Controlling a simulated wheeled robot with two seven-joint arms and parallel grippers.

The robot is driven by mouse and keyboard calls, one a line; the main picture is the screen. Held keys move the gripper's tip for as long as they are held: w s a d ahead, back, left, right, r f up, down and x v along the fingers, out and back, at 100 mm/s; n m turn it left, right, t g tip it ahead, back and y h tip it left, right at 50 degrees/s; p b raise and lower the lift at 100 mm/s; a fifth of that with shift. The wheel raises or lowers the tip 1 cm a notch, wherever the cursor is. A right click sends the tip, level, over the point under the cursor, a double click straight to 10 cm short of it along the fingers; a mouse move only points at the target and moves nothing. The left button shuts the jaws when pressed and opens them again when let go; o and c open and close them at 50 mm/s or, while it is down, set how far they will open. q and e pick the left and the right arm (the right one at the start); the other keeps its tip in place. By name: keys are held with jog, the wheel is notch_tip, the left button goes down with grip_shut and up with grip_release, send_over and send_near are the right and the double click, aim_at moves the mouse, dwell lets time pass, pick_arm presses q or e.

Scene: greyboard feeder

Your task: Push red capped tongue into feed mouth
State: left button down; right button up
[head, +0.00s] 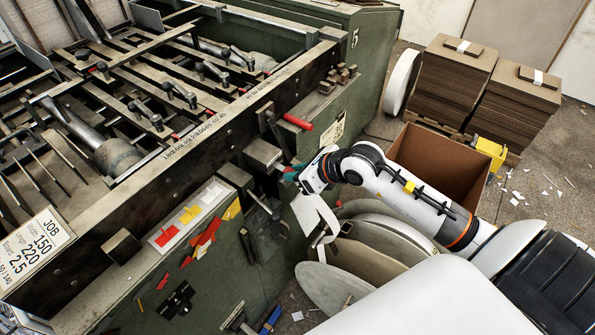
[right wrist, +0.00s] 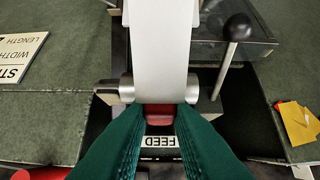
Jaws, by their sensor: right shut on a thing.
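My right gripper (head: 290,173) is at the side of the green machine, and its green fingers are shut on the red cap of the tongue (right wrist: 158,114), seen between the fingertips in the right wrist view. A white strip (right wrist: 159,45) runs up from the red cap between two grey metal cylinders. In the head view the white strip (head: 312,212) hangs below the gripper. The FEED label (right wrist: 160,142) is just below the cap. The feed mouth is mostly hidden by the fingers, so I cannot tell whether the cap is inside it. My left gripper is out of view.
A black-knobbed lever (right wrist: 237,28) stands close to the right of the strip. A red handle (head: 298,122) sticks out above my gripper. Large reels (head: 335,287) and an open cardboard box (head: 440,160) stand close beside my right arm.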

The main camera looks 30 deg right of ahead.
jog(key=o, duration=0.9)
jog(key=shift+f, duration=0.1)
jog(key=shift+a, duration=0.1)
jog(key=shift+s, duration=0.1)
jog(key=b+v, duration=0.1)
jog(key=v, duration=1.1)
jog(key=shift+d, duration=0.2)
